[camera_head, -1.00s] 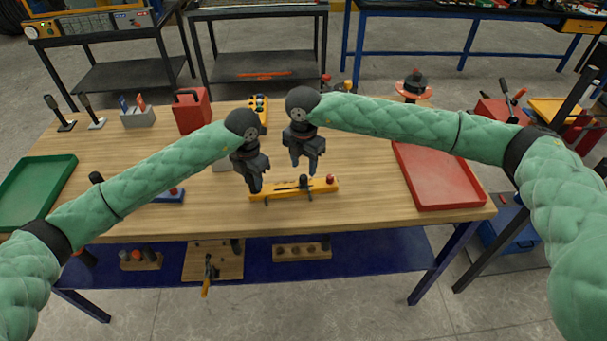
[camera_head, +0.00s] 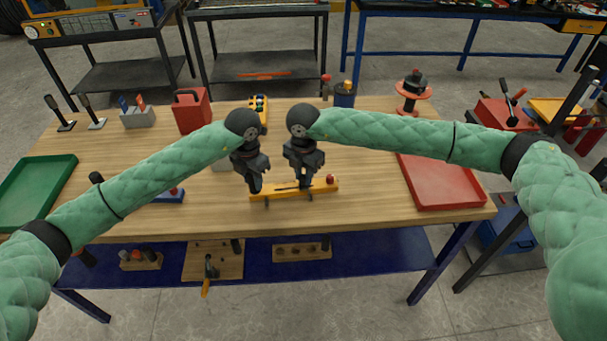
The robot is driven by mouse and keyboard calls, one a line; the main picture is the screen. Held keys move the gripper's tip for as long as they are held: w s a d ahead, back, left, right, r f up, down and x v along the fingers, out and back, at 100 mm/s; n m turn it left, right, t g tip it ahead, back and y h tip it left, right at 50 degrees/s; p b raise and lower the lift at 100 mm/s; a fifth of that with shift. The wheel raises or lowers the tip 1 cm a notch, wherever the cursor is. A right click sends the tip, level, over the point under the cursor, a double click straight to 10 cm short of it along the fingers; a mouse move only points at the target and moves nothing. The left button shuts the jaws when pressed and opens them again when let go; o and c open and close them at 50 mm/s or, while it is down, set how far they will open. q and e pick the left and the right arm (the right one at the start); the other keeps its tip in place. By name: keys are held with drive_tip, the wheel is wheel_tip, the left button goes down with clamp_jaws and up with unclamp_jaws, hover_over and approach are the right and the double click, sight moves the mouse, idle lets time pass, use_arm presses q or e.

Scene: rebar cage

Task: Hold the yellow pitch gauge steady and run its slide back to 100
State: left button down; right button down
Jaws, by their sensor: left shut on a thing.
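The yellow pitch gauge (camera_head: 325,184) lies on the wooden table near its front edge, running left to right with a red knob at its right end. My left gripper (camera_head: 256,190) is shut on the gauge's left end. My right gripper (camera_head: 304,186) is down at the dark slide on the middle of the gauge. Its fingers cover most of the slide, so I cannot tell whether they grip it. The scale marks are too small to read.
A red tray (camera_head: 440,192) lies to the right, a green tray (camera_head: 35,190) to the far left. A red can (camera_head: 190,112) and a grey holder (camera_head: 138,117) stand at the back left. An orange spool (camera_head: 412,92) stands at the back right. The table in front of the gauge is clear.

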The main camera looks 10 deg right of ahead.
drive_tip(key=shift+s+a, duration=0.1)
drive_tip(key=shift+a, duration=2.05)
drive_tip(key=c, duration=1.2)
unclamp_jaws()
wheel_tip(320, 180, up, 12)
